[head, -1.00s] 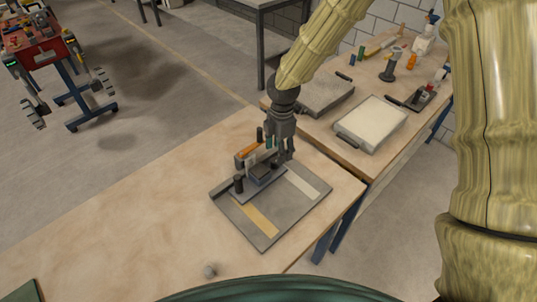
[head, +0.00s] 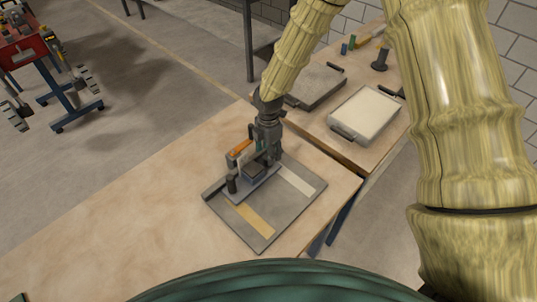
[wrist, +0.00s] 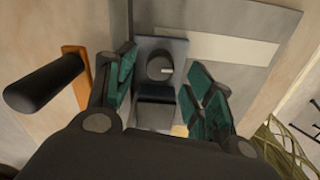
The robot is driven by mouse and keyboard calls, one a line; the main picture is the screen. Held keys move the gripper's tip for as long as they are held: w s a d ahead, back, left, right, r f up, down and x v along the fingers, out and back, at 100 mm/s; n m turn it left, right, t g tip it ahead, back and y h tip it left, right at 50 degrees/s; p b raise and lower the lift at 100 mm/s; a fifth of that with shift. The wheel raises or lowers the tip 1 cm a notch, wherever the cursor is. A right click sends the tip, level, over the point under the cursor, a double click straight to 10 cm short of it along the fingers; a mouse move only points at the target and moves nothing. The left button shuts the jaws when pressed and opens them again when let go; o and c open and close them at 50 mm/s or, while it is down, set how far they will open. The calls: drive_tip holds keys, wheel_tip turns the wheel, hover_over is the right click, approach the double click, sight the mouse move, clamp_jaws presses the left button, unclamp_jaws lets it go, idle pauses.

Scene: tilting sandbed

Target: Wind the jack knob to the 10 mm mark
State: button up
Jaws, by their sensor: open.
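The jack knob (wrist: 160,67) is a dark round knob with a short white line on its face, seen from above in the wrist view. It sits on a grey-blue plate (wrist: 168,44) between the green fingertips of my gripper (wrist: 163,88). My gripper is open, with a gap on both sides of the knob. In the head view my gripper (head: 268,156) points down at the back of the jack fixture (head: 262,186) and hides the knob there. I cannot tell how far down the fingers reach beside it. No 10 mm mark is readable.
The fixture stands on a grey tray (head: 291,207) with yellow and white strips. A black handle (wrist: 45,85) lies left in the wrist view.

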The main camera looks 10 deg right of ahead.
drive_tip(key=shift+f+p, duration=0.35)
drive_tip(key=shift+f, duration=1.3)
drive_tip(key=c, duration=1)
